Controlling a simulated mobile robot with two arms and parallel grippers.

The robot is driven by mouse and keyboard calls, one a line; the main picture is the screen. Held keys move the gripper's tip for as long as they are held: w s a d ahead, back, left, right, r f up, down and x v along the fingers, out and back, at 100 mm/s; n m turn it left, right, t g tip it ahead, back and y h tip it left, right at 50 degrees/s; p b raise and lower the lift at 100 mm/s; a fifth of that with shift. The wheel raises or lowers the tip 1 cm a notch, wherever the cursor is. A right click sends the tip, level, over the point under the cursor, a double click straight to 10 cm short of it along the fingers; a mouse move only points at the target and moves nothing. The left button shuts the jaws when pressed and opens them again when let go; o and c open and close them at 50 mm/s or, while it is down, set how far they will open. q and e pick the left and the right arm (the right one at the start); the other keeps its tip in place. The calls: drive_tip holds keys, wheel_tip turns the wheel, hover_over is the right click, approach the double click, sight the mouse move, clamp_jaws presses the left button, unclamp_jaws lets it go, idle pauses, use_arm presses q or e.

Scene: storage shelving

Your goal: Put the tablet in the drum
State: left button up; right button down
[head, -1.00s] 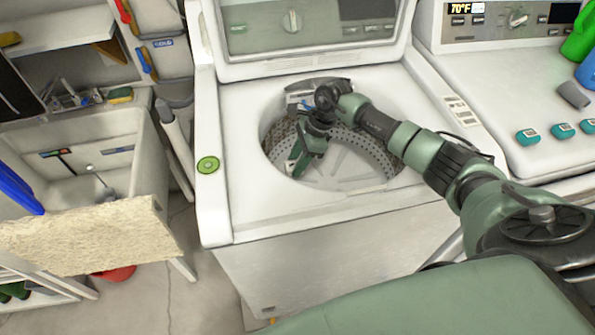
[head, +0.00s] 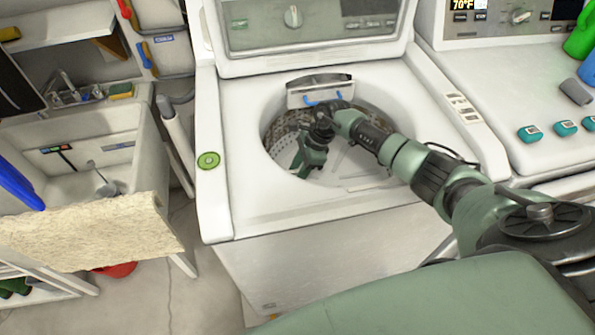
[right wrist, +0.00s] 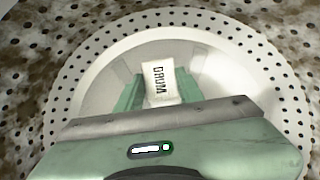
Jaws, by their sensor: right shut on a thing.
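The drum (head: 350,165) is the round perforated tub inside the open top-loading washer. My right gripper (head: 303,174) reaches down into its left part, fingers pointing down. In the right wrist view, my right gripper (right wrist: 160,90) is shut on a small white tablet (right wrist: 158,82) marked "DRUM", held between its green fingers. The pale drum floor and perforated drum wall (right wrist: 70,65) lie beyond it. I cannot tell whether the tablet touches the floor. The tablet is hidden in the head view. My left gripper is not in view.
The raised washer lid (head: 310,30) stands behind the opening. A pale dispenser with blue marks (head: 320,92) sits at the opening's rear rim. A green disc (head: 208,160) is on the washer's left top. Teal items (head: 530,133) lie on the right machine. A sink (head: 90,165) stands left.

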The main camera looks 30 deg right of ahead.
drive_tip(key=shift+f+b, duration=0.4)
drive_tip(key=c, duration=0.9)
unclamp_jaws()
drive_tip(key=shift+r, duration=0.15)
drive_tip(key=shift+r+p, duration=0.25)
drive_tip(key=shift+p, duration=0.25)
drive_tip(key=shift+r+p, duration=0.5)
drive_tip(key=shift+p, duration=0.05)
drive_tip(key=b+v, duration=0.1)
drive_tip(key=v, duration=1)
drive_tip(key=shift+r+b, duration=0.25)
drive_tip(key=shift+b, duration=0.05)
drive_tip(key=shift+d, duration=0.15)
